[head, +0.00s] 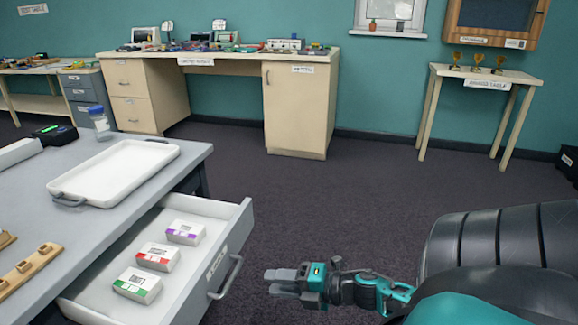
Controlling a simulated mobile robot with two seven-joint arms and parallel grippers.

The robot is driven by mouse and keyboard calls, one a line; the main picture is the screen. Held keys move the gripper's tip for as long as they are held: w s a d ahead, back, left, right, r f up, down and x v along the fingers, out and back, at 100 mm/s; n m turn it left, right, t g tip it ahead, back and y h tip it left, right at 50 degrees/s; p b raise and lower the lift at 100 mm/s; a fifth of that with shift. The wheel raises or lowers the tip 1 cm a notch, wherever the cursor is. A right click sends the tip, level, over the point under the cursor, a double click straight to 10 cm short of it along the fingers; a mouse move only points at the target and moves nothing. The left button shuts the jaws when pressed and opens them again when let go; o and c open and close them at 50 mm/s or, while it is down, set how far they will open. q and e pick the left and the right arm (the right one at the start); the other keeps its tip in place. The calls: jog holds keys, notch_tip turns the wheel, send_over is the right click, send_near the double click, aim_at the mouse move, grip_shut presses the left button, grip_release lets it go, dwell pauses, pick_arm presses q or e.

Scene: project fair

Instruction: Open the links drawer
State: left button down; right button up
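The links drawer (236,238) stands pulled out from under the grey worktop at the lower left. Its front carries a small label (216,262), too small to read surely, and a grey bar handle (229,278). Inside lie three white boxes: one with a purple band (186,232), one with red (158,257) and one with green (138,285). My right gripper (270,281) is to the right of the handle, apart from it, fingers pointing left. Its two grey fingers show a gap with nothing between them. My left gripper is out of view.
The grey worktop (105,226) holds a white tray (115,172), a bottle (99,122), a black device (54,134) and wooden pieces (30,268). A cream desk (225,67) and trophy table (487,73) stand at the back wall. Dark carpet between is clear.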

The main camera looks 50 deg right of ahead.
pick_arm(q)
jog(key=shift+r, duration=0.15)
pick_arm(e)
jog(key=shift+v, duration=1.15)
